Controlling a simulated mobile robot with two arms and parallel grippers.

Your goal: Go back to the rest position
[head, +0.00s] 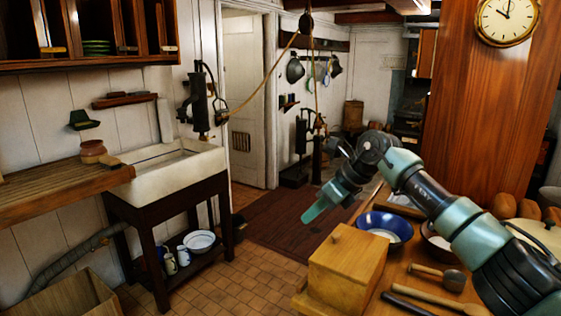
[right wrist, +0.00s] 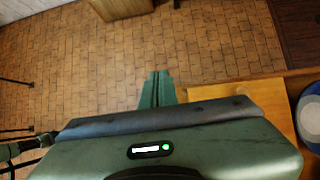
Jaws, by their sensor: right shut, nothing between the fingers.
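My right gripper (head: 312,213) hangs in the air over the far left edge of the wooden counter in the head view, left of the blue bowl and beyond the wooden box. In the right wrist view its fingers (right wrist: 158,88) are shut together with nothing between them, above the tiled floor. My right arm comes in from the lower right across the counter. My left gripper is in neither view.
A wooden box (head: 345,262), a blue bowl (head: 372,222) and wooden utensils (head: 435,300) crowd the counter under my right arm. A white sink (head: 160,172) stands at left. The tiled floor (head: 225,270) between is clear.

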